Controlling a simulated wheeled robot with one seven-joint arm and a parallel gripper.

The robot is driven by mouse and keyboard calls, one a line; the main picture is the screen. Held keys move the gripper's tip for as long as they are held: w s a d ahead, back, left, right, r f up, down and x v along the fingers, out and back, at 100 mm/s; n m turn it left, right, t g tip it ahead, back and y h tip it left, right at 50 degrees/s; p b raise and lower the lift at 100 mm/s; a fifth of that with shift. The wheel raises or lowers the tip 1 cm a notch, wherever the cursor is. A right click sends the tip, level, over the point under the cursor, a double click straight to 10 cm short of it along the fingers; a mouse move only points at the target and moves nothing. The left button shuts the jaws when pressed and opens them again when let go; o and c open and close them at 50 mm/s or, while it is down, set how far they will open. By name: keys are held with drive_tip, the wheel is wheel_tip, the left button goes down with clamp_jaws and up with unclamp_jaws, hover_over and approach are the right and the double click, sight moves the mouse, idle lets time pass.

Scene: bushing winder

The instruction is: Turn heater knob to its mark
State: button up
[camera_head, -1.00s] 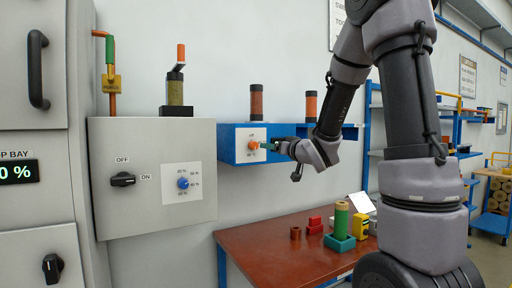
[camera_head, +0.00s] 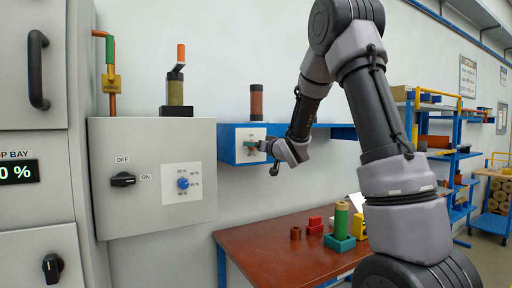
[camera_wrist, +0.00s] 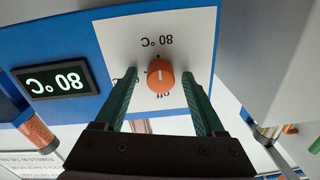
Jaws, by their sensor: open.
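The orange heater knob (camera_wrist: 160,76) sits on a white dial plate (camera_wrist: 205,24) on a blue box (camera_wrist: 80,30), seen upside down in the wrist view. The plate reads "80 °C" on the upper side and "Off" on the lower side. A pale line on the knob lies about along that axis; which end points I cannot tell. My gripper (camera_wrist: 161,77) is open, its green fingers on either side of the knob with gaps visible. In the head view my gripper (camera_head: 260,144) is at the plate and hides most of the knob.
A lit display (camera_wrist: 52,81) beside the plate reads 80 °C. A grey panel (camera_head: 150,215) with a black switch (camera_head: 122,179) and blue knob (camera_head: 183,183) stands to the left. A brown bushing (camera_head: 256,102) stands on the blue box. A red-brown table (camera_head: 270,250) lies below.

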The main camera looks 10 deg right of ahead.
clamp_jaws()
